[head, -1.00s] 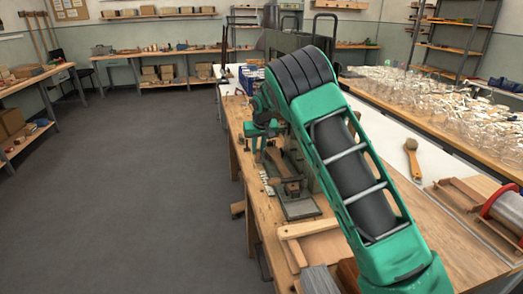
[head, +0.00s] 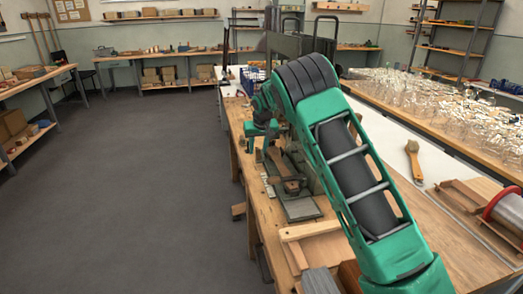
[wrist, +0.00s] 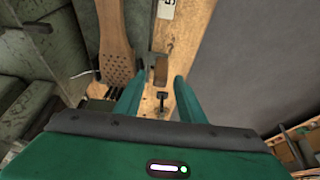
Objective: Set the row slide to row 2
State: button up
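My gripper (wrist: 159,79) is open, with its two green fingers apart in the wrist view. A small metal-and-brown tab (wrist: 158,68) shows in the gap at the fingertips, and a small dark T-shaped piece (wrist: 162,97) shows nearer the palm. I cannot tell which part is the row slide; no contact with the fingers is visible. A wooden brush body with rows of small holes (wrist: 114,42) lies left of the fingers. A white number label (wrist: 167,8) is at the top, its digit hard to read. In the head view my arm partly hides the tufting fixture (head: 301,208).
The fixture stands on a wooden bench (head: 263,214) whose left edge borders open grey floor (head: 130,180). A wooden brush (head: 412,160) and a red-ended spool (head: 505,210) lie to the right. Clear containers (head: 430,100) crowd the table behind.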

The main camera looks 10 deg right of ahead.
jog(key=shift+r, duration=0.1)
jog(key=v, duration=1)
jog(key=shift+r, duration=0.2)
jog(key=shift+s, duration=0.15)
